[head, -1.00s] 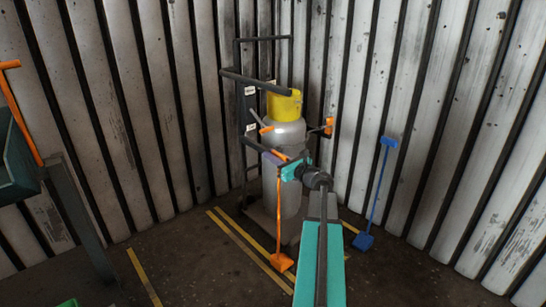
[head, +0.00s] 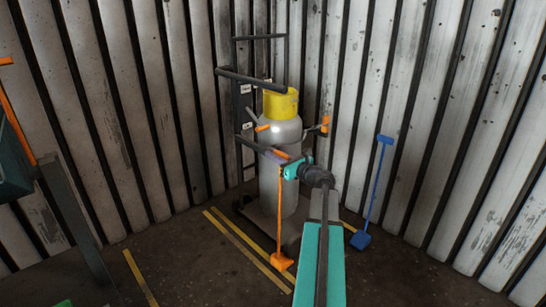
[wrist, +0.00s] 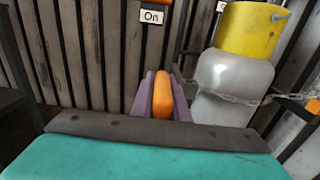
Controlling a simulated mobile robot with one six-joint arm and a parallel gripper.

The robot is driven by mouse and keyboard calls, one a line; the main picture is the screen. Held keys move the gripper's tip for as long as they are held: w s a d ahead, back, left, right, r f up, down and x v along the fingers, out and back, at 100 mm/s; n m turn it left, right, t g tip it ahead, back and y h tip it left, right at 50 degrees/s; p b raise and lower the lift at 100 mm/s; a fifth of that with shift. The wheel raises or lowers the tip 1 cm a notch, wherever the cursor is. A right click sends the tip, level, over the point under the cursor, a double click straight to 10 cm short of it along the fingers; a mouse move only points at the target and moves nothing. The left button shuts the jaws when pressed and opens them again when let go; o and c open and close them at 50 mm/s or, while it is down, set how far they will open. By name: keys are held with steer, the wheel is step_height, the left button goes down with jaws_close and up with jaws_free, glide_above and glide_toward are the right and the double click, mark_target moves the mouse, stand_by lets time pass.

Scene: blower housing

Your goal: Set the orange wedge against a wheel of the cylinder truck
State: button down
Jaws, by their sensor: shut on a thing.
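The orange wedge (head: 282,262) is a small block at the foot of a long thin upright handle. My gripper (head: 277,155) is shut on the top grip of that handle. In the wrist view the orange grip (wrist: 162,97) sits between my purple fingers (wrist: 162,95). The cylinder truck (head: 239,110) has a dark frame and carries a grey cylinder (head: 281,180) with a yellow cap (head: 280,104). The wedge is low in front of the truck's base, near a dark wheel-like shape (head: 291,245). I cannot tell whether it touches the wheel or the floor.
A blue wedge (head: 361,240) with a long handle stands right of the truck by the corrugated wall (head: 430,130). Yellow lines (head: 245,245) mark the floor. A dark teal bin (head: 12,165) on a stand is at the left.

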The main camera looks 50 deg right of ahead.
steer(key=shift+d, duration=0.1)
stand_by(0.3)
steer(key=c, duration=1.6)
jaws_free()
steer(key=shift+c, duration=0.2)
steer(key=shift+s, duration=0.1)
steer(key=s+a+p, duration=0.1)
steer(key=s+p, duration=0.2)
steer(key=s, duration=1)
steer(key=shift+s, duration=0.35)
